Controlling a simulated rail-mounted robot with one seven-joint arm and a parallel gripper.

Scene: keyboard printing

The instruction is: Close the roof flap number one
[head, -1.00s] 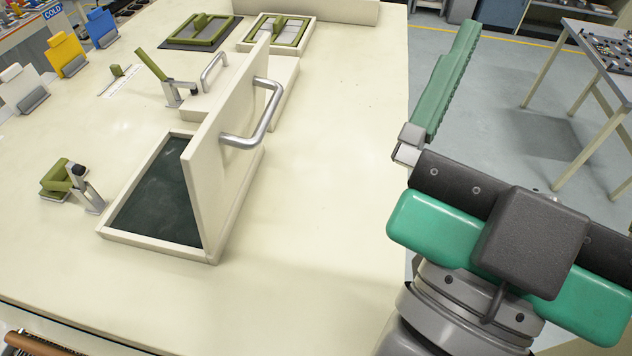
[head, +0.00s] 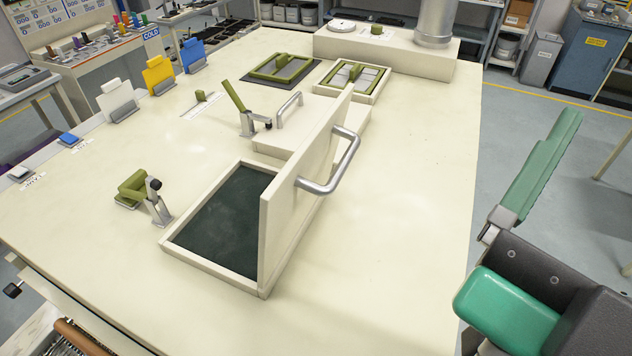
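A cream roof flap (head: 285,222) stands upright, open, along the right side of a framed opening with a dark green inside (head: 222,222). A metal bar handle (head: 336,168) is on its right face. I cannot read a number on it. Behind it is a lower cream box (head: 275,140) with a smaller metal handle (head: 289,108).
Green-handled clamps stand left of the opening (head: 158,205) and behind it (head: 252,122). Two framed green screens (head: 284,68) (head: 352,80) lie farther back. White, yellow and blue cards stand along the left edge. The table right of the flap (head: 410,200) is clear.

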